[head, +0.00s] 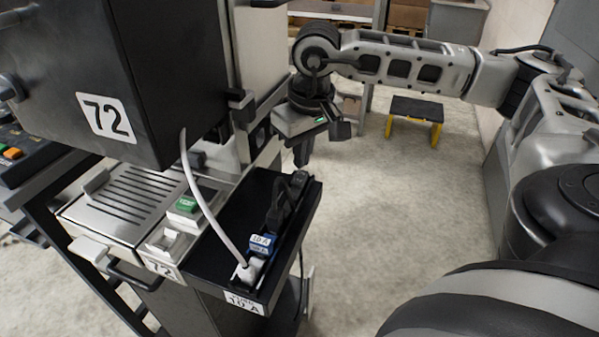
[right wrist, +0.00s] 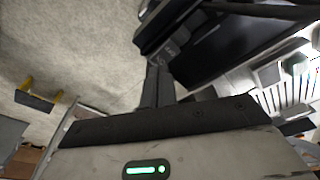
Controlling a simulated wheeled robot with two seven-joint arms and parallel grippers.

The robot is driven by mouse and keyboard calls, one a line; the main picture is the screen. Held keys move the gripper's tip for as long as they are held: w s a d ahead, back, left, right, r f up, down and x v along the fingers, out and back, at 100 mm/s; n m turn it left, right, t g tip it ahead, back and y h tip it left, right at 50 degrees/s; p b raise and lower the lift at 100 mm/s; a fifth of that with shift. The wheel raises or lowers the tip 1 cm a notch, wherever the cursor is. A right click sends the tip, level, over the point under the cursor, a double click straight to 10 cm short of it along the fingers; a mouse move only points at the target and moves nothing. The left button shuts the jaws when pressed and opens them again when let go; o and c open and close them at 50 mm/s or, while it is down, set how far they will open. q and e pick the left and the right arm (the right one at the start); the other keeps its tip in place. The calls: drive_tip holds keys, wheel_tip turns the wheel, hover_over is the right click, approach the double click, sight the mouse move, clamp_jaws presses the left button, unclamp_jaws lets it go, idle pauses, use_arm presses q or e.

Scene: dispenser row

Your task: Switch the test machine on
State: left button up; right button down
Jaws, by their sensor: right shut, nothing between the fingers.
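The test machine is a black unit marked 72 (head: 108,118) above a slotted metal deck (head: 125,205). A green block (head: 186,205) and a pale switch-like part (head: 167,241) sit on the deck's right side. I cannot tell the switch position. A white cable (head: 196,195) runs down to a white plug (head: 248,270) in the black side tray (head: 228,215). My right gripper (head: 302,158) is shut and empty, above the tray's far end, apart from the machine's controls. In the right wrist view its fingers (right wrist: 155,82) point toward the dark tray. My left gripper is out of view.
A neighbouring panel with coloured buttons (head: 14,153) is at far left. A low black-topped yellow stool (head: 416,110) stands beyond open floor (head: 400,200).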

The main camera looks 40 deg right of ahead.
sight(302, 173)
drive_tip(key=shift+f+b, duration=0.8)
drive_tip(key=shift+f, duration=0.15)
drive_tip(key=shift+r+p, duration=2.45)
drive_tip(key=shift+r, duration=1.15)
